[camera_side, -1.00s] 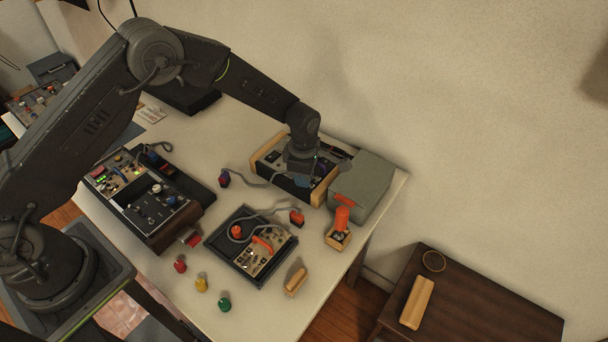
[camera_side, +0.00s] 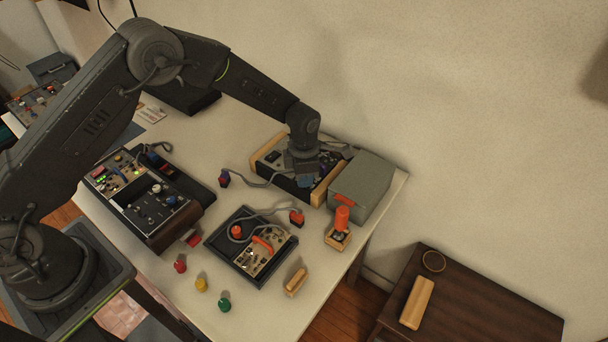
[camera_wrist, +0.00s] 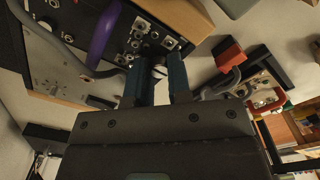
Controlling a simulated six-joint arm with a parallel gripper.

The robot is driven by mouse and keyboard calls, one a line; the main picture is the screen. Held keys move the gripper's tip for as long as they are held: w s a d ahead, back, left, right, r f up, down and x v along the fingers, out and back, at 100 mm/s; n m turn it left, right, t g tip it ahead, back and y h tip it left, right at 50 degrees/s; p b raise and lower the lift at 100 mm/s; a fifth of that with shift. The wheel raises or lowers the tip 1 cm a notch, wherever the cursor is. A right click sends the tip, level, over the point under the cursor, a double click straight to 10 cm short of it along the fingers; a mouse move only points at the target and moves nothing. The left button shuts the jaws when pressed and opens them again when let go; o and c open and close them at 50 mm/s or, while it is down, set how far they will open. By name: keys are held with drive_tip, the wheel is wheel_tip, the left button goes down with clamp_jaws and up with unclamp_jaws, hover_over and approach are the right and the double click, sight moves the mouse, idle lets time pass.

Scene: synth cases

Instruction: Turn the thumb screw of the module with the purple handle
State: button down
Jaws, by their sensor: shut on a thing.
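The module with the purple handle (camera_wrist: 104,36) fills the upper left of the wrist view. It has a dark panel with several sockets and knobs. In the side view this module (camera_side: 269,172) is a dark panel between pale wooden sides at the back of the table, partly hidden by my gripper (camera_side: 305,181). In the wrist view my gripper (camera_wrist: 158,70) has its two blue fingers shut on the thumb screw (camera_wrist: 158,71), a small light piece between the fingertips. The fingers hide much of the screw, and its turn angle cannot be told.
A grey box (camera_side: 361,184) stands close to the right of the module. A second panel with an orange handle (camera_side: 263,243) lies in front. A grey cable (camera_side: 256,181) runs left from the module. Red, yellow and green knobs (camera_side: 202,285) stand near the table's front.

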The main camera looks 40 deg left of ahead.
drive_tip(key=c, duration=1)
unclamp_jaws()
drive_tip(key=shift+c, duration=0.2)
wheel_tip(320, 180, up, 14)
